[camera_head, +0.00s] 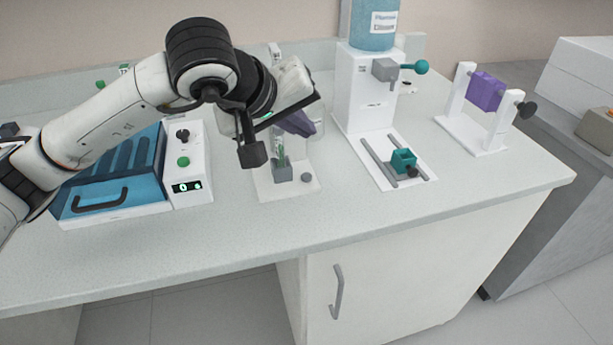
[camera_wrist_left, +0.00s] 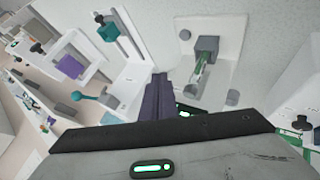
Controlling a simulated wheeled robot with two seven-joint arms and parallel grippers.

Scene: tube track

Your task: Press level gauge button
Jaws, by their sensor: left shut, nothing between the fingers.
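The level gauge station is a white base plate (camera_head: 262,190) with a grey tube holder (camera_head: 283,172) and a glass tube with green in it. A round grey button (camera_head: 307,177) sits at its front right. In the left wrist view the same plate (camera_wrist_left: 222,42) shows the button (camera_wrist_left: 184,34), the holder (camera_wrist_left: 207,45) and another grey round piece (camera_wrist_left: 232,97). My left gripper (camera_head: 312,128) is above the back of the station, its dark purple fingers shut and empty, apart from the button. It partly hides the station's back. My right gripper is not in view.
A blue rack unit (camera_head: 110,175) with a control box (camera_head: 187,160) stands left. The counter front is clear.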

